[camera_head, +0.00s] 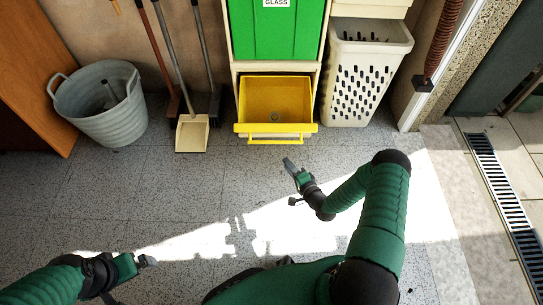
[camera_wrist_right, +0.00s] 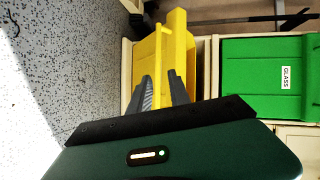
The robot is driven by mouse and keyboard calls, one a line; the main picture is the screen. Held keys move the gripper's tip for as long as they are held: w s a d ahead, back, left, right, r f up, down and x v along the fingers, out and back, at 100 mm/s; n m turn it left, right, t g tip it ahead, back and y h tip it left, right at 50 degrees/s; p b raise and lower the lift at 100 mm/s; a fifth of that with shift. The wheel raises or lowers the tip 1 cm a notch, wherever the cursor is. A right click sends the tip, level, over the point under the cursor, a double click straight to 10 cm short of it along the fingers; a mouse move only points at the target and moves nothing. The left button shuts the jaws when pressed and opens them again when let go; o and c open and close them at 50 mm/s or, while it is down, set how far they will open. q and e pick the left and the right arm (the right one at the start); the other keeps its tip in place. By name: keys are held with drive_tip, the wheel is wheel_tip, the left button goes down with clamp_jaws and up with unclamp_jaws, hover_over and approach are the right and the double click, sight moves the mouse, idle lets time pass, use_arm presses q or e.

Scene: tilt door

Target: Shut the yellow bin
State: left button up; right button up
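The yellow bin (camera_head: 275,97) is the lower tilt-out bin of the cabinet. It is tilted open, so its inside shows, with a small dark round spot in it. A yellow handle bar (camera_head: 275,138) runs along its front. My right gripper (camera_head: 289,164) is in front of the bin, just below the handle in the picture and apart from it.
A green bin labelled GLASS (camera_head: 275,30) sits above, closed. A white perforated basket (camera_head: 362,75) stands close on the right. A dustpan (camera_head: 192,133), brooms and a grey tub (camera_head: 103,105) stand on the left. The floor in front is clear.

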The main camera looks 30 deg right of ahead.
drive_tip(key=w+d+f+m+b, duration=0.1)
drive_tip(key=w+b, duration=0.2)
drive_tip(key=w, duration=0.2)
drive_tip(key=w+d+f+m+t+h+b, duration=0.1)
drive_tip(key=w+f+b, duration=0.1)
drive_tip(key=w, duration=0.3)
drive_tip(key=w+d+f+m+b, duration=0.1)
drive_tip(key=w+f+b, duration=0.1)
drive_tip(key=w+b, duration=0.2)
drive_tip(key=shift+w+d+h, duration=0.3)
drive_tip(key=shift+w+h, duration=0.1)
drive_tip(key=shift+w, duration=0.05)
use_arm(q)
drive_tip(key=s+x, duration=0.2)
drive_tip(key=x, duration=0.9)
drive_tip(key=shift+f, duration=0.5)
use_arm(e)
drive_tip(key=shift+w+r, duration=0.2)
use_arm(q)
drive_tip(key=shift+a, duration=0.1)
use_arm(e)
drive_tip(key=shift+c, duration=0.2)
clamp_jaws()
drive_tip(key=shift+s+f, duration=0.15)
drive_tip(key=shift+f, duration=0.05)
